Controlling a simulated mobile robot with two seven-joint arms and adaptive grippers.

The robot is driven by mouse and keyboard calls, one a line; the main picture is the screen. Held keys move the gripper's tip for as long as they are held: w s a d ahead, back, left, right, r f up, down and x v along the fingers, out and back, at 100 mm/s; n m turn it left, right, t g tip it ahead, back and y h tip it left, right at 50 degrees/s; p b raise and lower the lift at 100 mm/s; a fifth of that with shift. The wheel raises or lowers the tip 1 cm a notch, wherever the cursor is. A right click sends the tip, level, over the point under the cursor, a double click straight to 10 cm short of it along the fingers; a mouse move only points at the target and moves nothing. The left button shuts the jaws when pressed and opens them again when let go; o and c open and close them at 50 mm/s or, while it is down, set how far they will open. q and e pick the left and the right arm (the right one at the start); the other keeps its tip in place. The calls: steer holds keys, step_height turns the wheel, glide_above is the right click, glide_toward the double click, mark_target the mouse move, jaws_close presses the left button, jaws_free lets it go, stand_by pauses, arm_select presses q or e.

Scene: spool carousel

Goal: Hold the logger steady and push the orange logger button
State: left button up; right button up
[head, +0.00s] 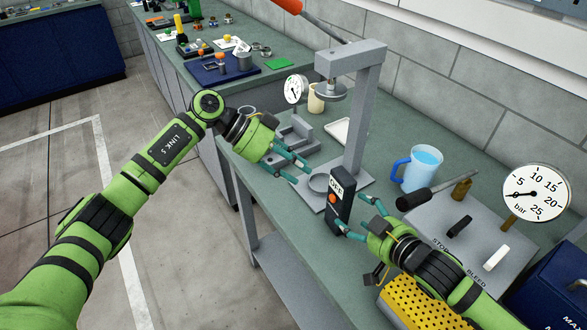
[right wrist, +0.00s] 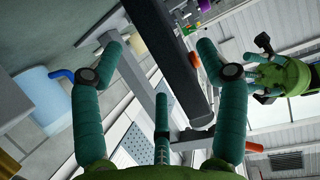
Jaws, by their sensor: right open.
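The logger (head: 343,207) is a dark upright box with a display reading OFF. Its orange button (head: 333,198) is on the face below the display. It stands in front of the grey press; what its foot rests on is unclear. My left gripper (head: 303,177) is open and empty, left of the logger and apart from it. My right gripper (head: 353,216) is open, close to the logger's right side. In the right wrist view the logger (right wrist: 168,62) appears between the spread fingers, with no clear grip. My left gripper also shows there at right (right wrist: 267,60).
The grey press (head: 364,110) rises just behind the logger. A blue-handled jug (head: 421,170) stands to the right, near a panel with a pressure gauge (head: 536,194). A yellow perforated block (head: 399,303) lies below my right gripper. Open floor lies left of the bench.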

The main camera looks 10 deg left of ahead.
mark_target(341, 204)
steer(key=shift+w, duration=0.1)
steer(key=shift+w+a+f, duration=0.2)
steer(key=shift+a, duration=0.05)
steer(key=x, duration=0.6)
steer(key=shift+w+a, duration=0.1)
arm_select(q)
steer(key=shift+s+a+f, duration=0.1)
steer(key=shift+s+f, duration=0.05)
steer(key=shift+s, duration=0.2)
arm_select(e)
steer(key=c, duration=1.4)
arm_select(q)
jaws_close()
arm_select(e)
steer(key=shift+o, duration=0.2)
